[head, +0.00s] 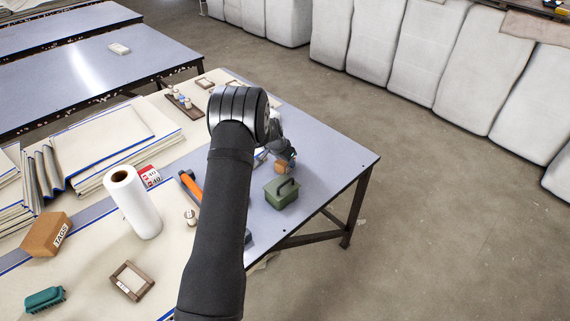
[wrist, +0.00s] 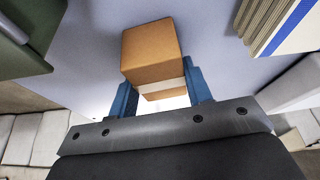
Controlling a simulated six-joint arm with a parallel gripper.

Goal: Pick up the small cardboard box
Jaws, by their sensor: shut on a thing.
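The small cardboard box (wrist: 150,52) is brown with a pale band near its lower end. In the wrist view it sits between the two blue fingers of my gripper (wrist: 160,92), which is shut on it. In the head view the box (head: 282,167) shows as a small orange-brown patch at the tip of my gripper (head: 285,160), just behind the green toolbox. My arm hides part of the area around it. I cannot tell whether the box touches the table or is slightly above it.
The green toolbox (head: 281,193) stands close in front of the box and also shows in the wrist view (wrist: 18,50). Folded cloth (wrist: 285,22) lies on the other side. The table (head: 340,160) is clear to the right. A TAGS box (head: 47,234) and paper roll (head: 133,203) stand left.

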